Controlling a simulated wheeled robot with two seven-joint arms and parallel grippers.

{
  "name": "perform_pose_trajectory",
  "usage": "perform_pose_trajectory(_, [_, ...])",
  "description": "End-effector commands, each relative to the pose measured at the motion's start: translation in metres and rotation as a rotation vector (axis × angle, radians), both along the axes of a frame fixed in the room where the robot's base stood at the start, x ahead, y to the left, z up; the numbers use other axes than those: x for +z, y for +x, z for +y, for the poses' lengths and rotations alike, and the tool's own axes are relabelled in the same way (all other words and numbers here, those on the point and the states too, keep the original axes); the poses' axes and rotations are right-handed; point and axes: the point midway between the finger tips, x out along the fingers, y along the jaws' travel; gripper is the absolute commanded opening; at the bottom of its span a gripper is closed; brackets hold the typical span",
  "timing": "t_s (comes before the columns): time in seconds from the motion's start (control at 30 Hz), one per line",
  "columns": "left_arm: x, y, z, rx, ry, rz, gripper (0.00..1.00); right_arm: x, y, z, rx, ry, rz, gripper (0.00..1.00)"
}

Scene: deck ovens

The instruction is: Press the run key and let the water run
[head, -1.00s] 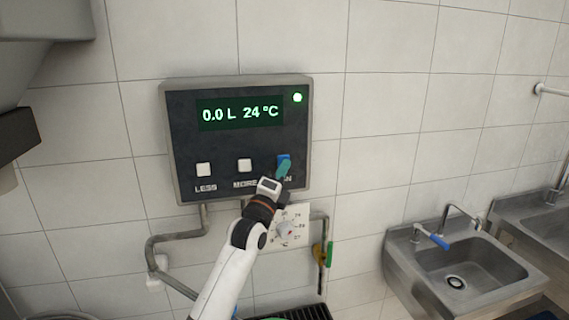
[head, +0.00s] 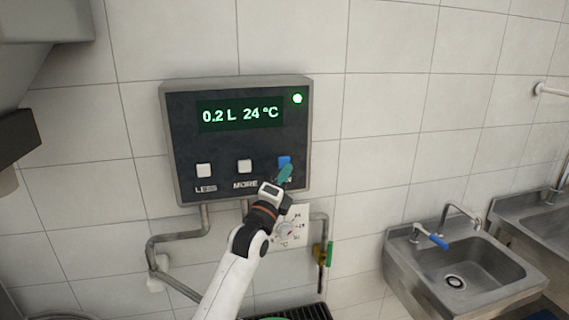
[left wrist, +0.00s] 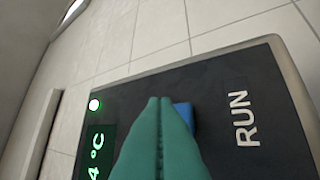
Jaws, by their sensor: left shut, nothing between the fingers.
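The water meter panel (head: 221,140) hangs on the tiled wall. Its display (head: 240,114) reads 0.2 L and 24 °C, and a green lamp (head: 297,98) is lit at its top right. The blue run key (head: 285,160) is at the lower right of the panel, partly hidden by my left gripper (head: 284,174). The run key also shows in the left wrist view (left wrist: 185,116), beside and partly behind the green fingertips. My left gripper is shut and empty, its tips close to the key; I cannot tell whether they touch it. My right gripper is out of view.
White LESS (head: 204,170) and MORE (head: 244,166) keys sit left of the run key. A temperature dial (head: 290,231) and a valve with a green handle (head: 330,254) are below the panel. A steel sink (head: 460,268) stands at the right.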

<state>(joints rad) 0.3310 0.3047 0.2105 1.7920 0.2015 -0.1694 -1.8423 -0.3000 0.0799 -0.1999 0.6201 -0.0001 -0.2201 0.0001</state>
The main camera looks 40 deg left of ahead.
Motion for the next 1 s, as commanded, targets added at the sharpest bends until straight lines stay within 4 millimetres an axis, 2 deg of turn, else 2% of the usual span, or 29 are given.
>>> perform_pose_trajectory(0.47, [0.001,-0.029,-0.034,-0.001,-0.001,0.001,0.0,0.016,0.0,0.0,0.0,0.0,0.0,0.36])
perform_pose_trajectory(1.0, [0.0,-0.031,-0.036,0.0,0.0,0.0,0.0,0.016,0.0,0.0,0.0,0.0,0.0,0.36])
